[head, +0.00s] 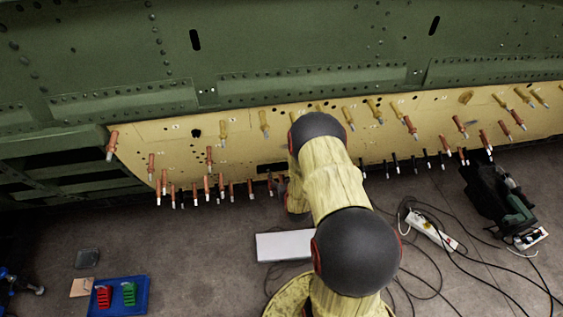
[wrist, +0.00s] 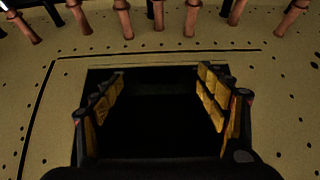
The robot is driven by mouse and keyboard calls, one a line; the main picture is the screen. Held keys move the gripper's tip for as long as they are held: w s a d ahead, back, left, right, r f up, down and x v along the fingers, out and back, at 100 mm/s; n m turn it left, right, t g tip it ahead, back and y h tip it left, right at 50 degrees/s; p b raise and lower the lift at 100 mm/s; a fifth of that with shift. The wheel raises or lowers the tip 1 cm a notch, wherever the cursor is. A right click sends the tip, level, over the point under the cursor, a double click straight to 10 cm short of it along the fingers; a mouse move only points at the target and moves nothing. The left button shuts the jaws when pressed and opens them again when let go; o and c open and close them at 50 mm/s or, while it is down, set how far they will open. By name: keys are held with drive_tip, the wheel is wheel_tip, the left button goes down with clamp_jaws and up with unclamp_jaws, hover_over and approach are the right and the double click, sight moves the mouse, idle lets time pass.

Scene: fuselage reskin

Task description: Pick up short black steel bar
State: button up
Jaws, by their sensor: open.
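My gripper (wrist: 163,84) is open, with a yellow-padded finger on each side of the wrist view. It faces a dark rectangular area in the yellow riveted panel (wrist: 285,115). Nothing is clearly held between the fingers. I cannot make out a short black steel bar for certain; the dark area between the fingers is too black to tell whether a bar is in it. In the head view the yellow panel (head: 190,133) runs below the green fuselage, and a dark slot shows in it just left of my arm. My arm hides most of the gripper there.
Copper-coloured fasteners (wrist: 190,20) stick out of the panel just above the gripper, with several more along it. On the floor are a white box (head: 284,246), a blue tray (head: 140,292), a white power strip (head: 434,232) with loose cables, and a green power tool (head: 516,210).

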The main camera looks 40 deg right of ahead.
drive_tip(key=shift+w+d+f+t+h+b, duration=0.1)
drive_tip(key=shift+w+d+t+h+b, duration=0.2)
drive_tip(key=shift+w+d+b, duration=0.7)
drive_tip(key=shift+w+d+f+t+h+b, duration=0.1)
drive_tip(key=shift+w+d+t+b, duration=0.4)
drive_tip(key=shift+w, duration=0.85)
drive_tip(key=shift+w+d+t+h+b, duration=0.2)
drive_tip(key=shift+w+d+b, duration=0.3)
drive_tip(key=shift+w+d, duration=0.55)
drive_tip(key=shift+w+a, duration=0.15)
drive_tip(key=shift+c, duration=1.4)
drive_tip(key=shift+r, duration=0.1)
drive_tip(key=c, duration=1.4)
